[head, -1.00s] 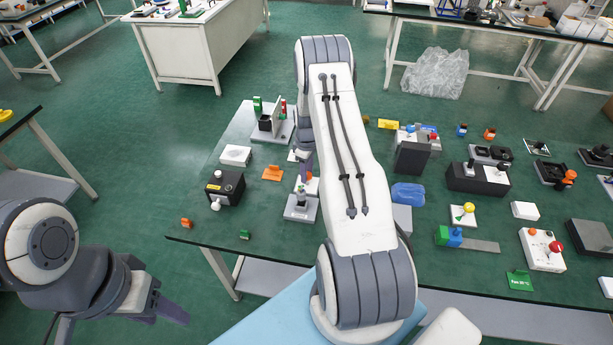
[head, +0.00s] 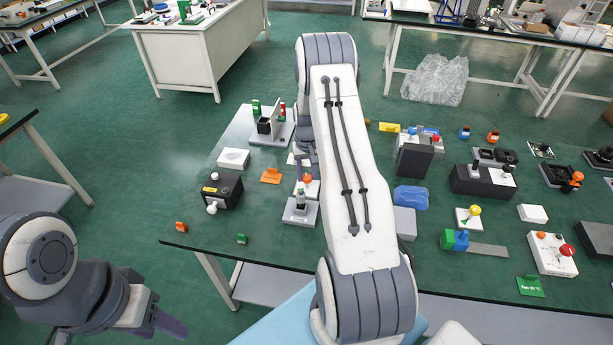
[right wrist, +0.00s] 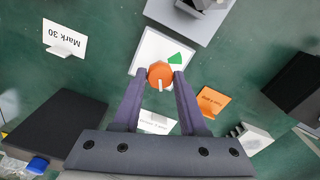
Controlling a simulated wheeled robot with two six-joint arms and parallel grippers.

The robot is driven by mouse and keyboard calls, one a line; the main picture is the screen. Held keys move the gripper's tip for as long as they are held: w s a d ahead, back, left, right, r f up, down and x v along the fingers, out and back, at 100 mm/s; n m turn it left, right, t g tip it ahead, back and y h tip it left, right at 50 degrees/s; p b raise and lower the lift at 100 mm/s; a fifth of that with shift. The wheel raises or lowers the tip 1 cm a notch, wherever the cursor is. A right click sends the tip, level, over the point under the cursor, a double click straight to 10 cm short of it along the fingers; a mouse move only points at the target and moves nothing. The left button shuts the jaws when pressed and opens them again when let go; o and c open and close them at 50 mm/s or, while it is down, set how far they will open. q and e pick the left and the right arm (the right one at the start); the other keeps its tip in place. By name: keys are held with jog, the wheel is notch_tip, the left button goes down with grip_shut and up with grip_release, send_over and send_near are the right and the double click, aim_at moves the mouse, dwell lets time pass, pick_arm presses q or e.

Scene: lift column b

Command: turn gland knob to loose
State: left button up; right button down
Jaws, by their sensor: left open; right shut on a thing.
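The gland knob, a round orange knob (right wrist: 159,71) with a white pointer, sits on a white plate (right wrist: 147,48) with a green sector. In the right wrist view the pointer points down and the green sector is at the knob's upper right. My right gripper (right wrist: 160,77) is shut on the knob, one fingertip at each side. In the head view the orange knob (head: 307,178) shows just left of my right arm, which hides most of that gripper. My left gripper (head: 172,325) is open and empty at lower left, off the table.
A grey block with a post (head: 300,211) stands close in front of the knob. An orange card (head: 271,175) and a black box (head: 222,190) are to its left. A white card reading "Mark 30" (right wrist: 65,39) stands nearby. The table's front left is mostly clear.

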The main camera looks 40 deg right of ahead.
aim_at(308, 176)
jog(key=m+b, duration=0.1)
jog(key=m, duration=0.4)
jog(key=shift+s+m, duration=0.1)
jog(key=shift+m, duration=0.3)
dwell(0.4)
jog(key=shift+c, duration=2.2)
grip_release()
jog(key=shift+r, duration=0.1)
notch_tip(308, 176, up, 10)
jog(key=b, duration=0.1)
jog(key=shift+r+b, duration=0.15)
jog(key=shift+b, duration=0.2)
